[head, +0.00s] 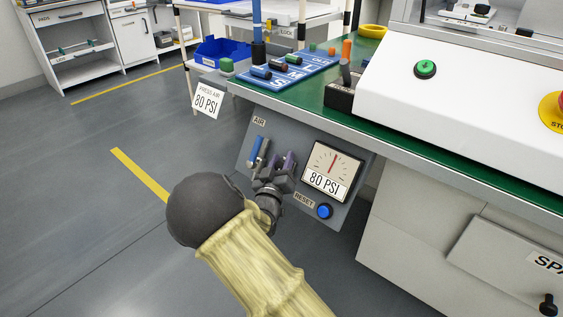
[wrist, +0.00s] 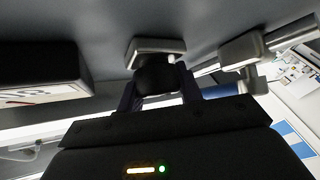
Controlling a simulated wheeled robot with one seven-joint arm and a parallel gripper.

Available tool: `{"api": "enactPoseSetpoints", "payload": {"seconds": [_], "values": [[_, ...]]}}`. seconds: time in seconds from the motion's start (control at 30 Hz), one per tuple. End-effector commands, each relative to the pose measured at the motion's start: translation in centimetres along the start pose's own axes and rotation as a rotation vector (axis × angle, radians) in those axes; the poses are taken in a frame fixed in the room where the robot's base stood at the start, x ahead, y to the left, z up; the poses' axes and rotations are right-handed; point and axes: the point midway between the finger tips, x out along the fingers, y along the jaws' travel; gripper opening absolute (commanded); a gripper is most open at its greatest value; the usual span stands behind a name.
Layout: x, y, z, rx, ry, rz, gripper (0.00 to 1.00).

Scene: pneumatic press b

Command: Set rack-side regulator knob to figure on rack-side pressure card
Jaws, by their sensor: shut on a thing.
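My gripper (head: 279,170) is at the grey air panel under the bench edge, left of the gauge. In the wrist view its two fingers close around the dark round regulator knob (wrist: 156,76), which sits on a grey base. In the head view the gripper hides the knob. The pressure gauge (head: 332,165) has a red needle pointing near the top of its scale, and its readout says 80 PSI. The white pressure card (head: 207,101), hanging at the bench's left corner, reads PRESS AIR 80 PSI.
A blue-handled air valve (head: 257,150) is close on the gripper's left. The blue RESET button (head: 324,211) is below the gauge. The green bench top (head: 385,118) overhangs the panel. The floor at left is clear.

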Motion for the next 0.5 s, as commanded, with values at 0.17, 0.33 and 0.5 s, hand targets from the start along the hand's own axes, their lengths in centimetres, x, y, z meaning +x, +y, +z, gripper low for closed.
{"api": "enactPoseSetpoints", "payload": {"seconds": [0.17,0.33,0.5], "values": [[-0.10,-0.10,0.18,-0.002,-0.005,-0.003,0.41],[-0.06,-0.06,0.14,-0.002,-0.004,-0.002,0.57],[-0.04,-0.02,0.10,-0.002,-0.003,-0.002,0.57]]}}
